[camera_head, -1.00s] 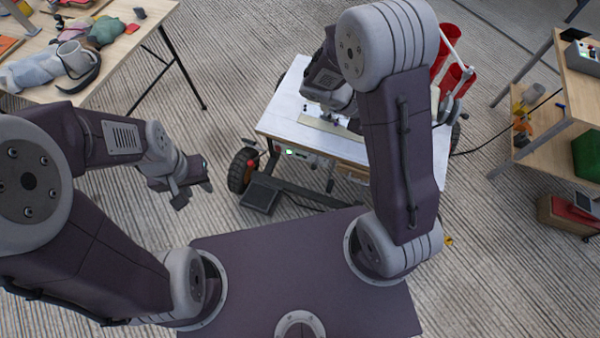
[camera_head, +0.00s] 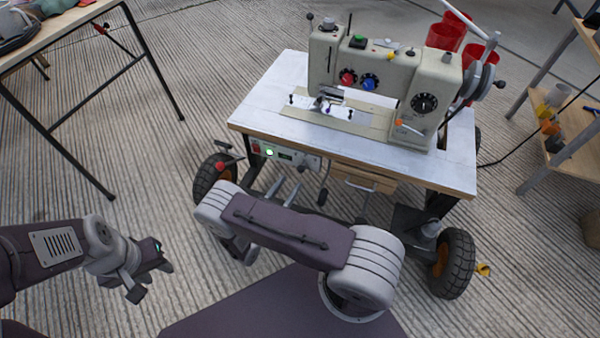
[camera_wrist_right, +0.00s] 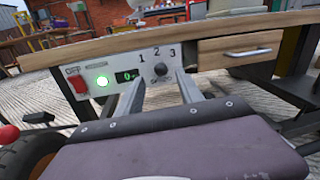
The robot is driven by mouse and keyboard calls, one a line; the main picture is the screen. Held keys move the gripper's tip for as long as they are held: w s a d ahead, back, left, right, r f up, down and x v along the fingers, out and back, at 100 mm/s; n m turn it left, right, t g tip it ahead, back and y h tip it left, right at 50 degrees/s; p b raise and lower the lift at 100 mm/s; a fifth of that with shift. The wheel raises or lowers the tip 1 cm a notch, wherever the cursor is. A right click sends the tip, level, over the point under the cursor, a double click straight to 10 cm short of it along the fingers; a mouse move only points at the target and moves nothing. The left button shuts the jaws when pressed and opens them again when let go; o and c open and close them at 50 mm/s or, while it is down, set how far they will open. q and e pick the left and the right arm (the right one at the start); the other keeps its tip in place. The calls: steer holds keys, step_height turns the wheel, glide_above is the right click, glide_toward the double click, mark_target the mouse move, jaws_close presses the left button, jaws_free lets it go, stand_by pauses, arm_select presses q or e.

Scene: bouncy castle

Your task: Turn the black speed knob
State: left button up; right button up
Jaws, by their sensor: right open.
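The black speed knob (camera_wrist_right: 160,70) sits on the white control panel (camera_wrist_right: 118,68) under the tabletop edge, with the marks 1, 2 and 3 above it. The panel also shows in the head view (camera_head: 285,153), where the knob is too small to make out clearly. My right gripper (camera_wrist_right: 160,80) is open, its two fingers pointing at the panel, one on each side of the knob in the picture. I cannot tell whether they touch it. It also shows in the head view (camera_head: 284,188), below the panel. My left gripper (camera_head: 153,280) hangs open and empty at lower left.
The panel carries a red switch (camera_wrist_right: 77,86), a lit green lamp (camera_wrist_right: 102,82) and a display (camera_wrist_right: 126,76) reading 0. A sewing machine (camera_head: 385,80) stands on the wheeled table (camera_head: 265,100). A wooden drawer (camera_wrist_right: 240,48) is right of the panel.

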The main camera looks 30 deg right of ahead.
mark_target(299, 171)
steer(key=b+x, duration=0.3)
steer(key=x, duration=0.4)
steer(key=shift+w+d+f, duration=0.1)
steer(key=shift+w+d, duration=0.05)
steer(key=shift+d, duration=0.2)
steer(key=shift+w+d, duration=0.2)
steer(key=shift+d, duration=0.1)
jaws_close()
